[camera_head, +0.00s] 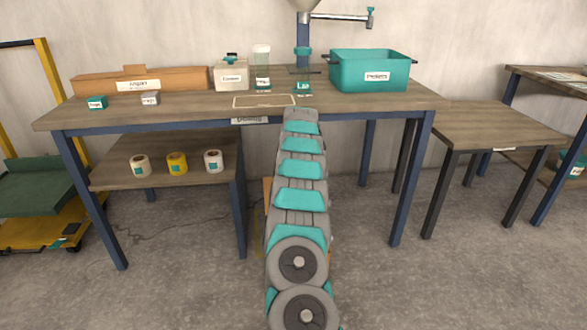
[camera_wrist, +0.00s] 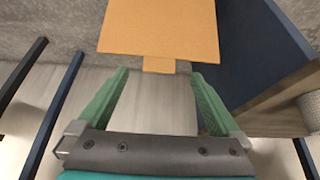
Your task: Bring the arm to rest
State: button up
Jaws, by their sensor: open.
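My arm (camera_head: 301,170) runs up the middle of the head view, its top end at the front edge of the workbench (camera_head: 190,107). My gripper is hidden behind the arm there. In the wrist view my gripper (camera_wrist: 158,76) shows two green fingers spread apart. Nothing is clearly held between them. A flat orange panel (camera_wrist: 157,28) lies beyond the fingertips; I cannot tell what it belongs to, or whether the fingers touch it.
A lower shelf (camera_head: 120,178) holds white, yellow and white tape rolls. On the bench stand a teal bin (camera_head: 345,75), small boxes and containers. A side table (camera_head: 490,125) stands at right, a yellow cart (camera_head: 45,200) at left. A dark blue beam (camera_wrist: 245,45) is close in the wrist view.

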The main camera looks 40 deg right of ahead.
jog(key=shift+s+a+r, duration=0.15)
jog(key=shift+s+r, duration=0.05)
jog(key=shift+r, duration=0.2)
dwell(0.3)
jog(key=s+a+r+n+y, duration=0.1)
jog(key=a+r, duration=0.3)
jog(key=a, duration=0.5)
jog(key=s+a+r+n+y, duration=0.1)
jog(key=a+r+y, duration=0.15)
jog(key=a, duration=0.75)
jog(key=s+a+r+n+g, duration=0.2)
jog(key=s+a+r, duration=0.1)
jog(key=s+a, duration=0.75)
jog(key=s+a+r+n+g, duration=0.1)
jog(key=s+a+r, duration=0.3)
jog(key=s+a, duration=0.65)
jog(key=s+a+f+g, duration=0.1)
jog(key=s+a, duration=0.1)
jog(key=s, duration=0.8)
jog(key=s+a+f+n+g, duration=0.1)
jog(key=s+a+f, duration=0.1)
jog(key=s, duration=0.9)
jog(key=s+a+f+g, duration=0.1)
jog(key=s+a, duration=0.3)
jog(key=s, duration=0.6)
jog(key=shift+s+f+g, duration=0.15)
jog(key=shift+f+g, duration=0.15)
jog(key=shift+f, duration=0.2)
